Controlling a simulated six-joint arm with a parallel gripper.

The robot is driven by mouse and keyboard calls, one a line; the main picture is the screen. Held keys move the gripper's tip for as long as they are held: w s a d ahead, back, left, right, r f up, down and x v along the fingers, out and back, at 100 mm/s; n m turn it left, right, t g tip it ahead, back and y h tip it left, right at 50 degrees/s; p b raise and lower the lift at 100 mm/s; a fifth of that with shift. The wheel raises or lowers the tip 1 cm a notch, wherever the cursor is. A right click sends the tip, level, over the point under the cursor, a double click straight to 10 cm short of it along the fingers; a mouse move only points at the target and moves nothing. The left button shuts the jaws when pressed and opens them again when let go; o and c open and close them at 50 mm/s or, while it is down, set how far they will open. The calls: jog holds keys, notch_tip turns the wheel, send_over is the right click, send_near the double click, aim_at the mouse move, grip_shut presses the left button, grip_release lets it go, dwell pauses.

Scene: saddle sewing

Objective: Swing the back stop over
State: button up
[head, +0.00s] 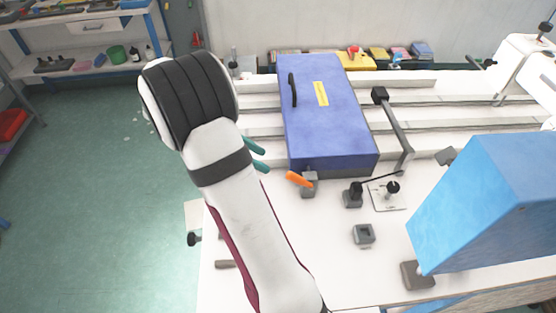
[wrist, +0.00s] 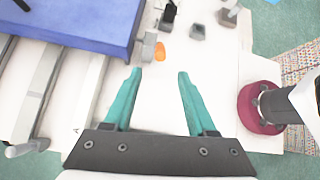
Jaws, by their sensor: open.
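My gripper (head: 262,159) shows its teal fingers beside the left side of the blue case. In the wrist view my gripper (wrist: 159,73) is open, with nothing between its fingers. An orange-tipped lever (head: 299,179) on a grey block stands at the case's near left corner; its orange end (wrist: 160,51) lies just beyond the fingertips in the wrist view, apart from them. A grey bar with a black block at its far end (head: 397,132) lies along the case's right side. No label shows which part is the back stop.
The blue case (head: 325,110) lies across pale rails (head: 440,101) on the white bench. Black-knobbed fittings (head: 353,194) and a grey square block (head: 364,234) stand in front. A large blue wedge-shaped body (head: 490,200) fills the right. Some bare bench lies between.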

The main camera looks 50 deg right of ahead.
aim_at(288, 174)
jog(key=x, duration=1.2)
jog(key=shift+s, duration=0.15)
grip_shut()
dwell(0.8)
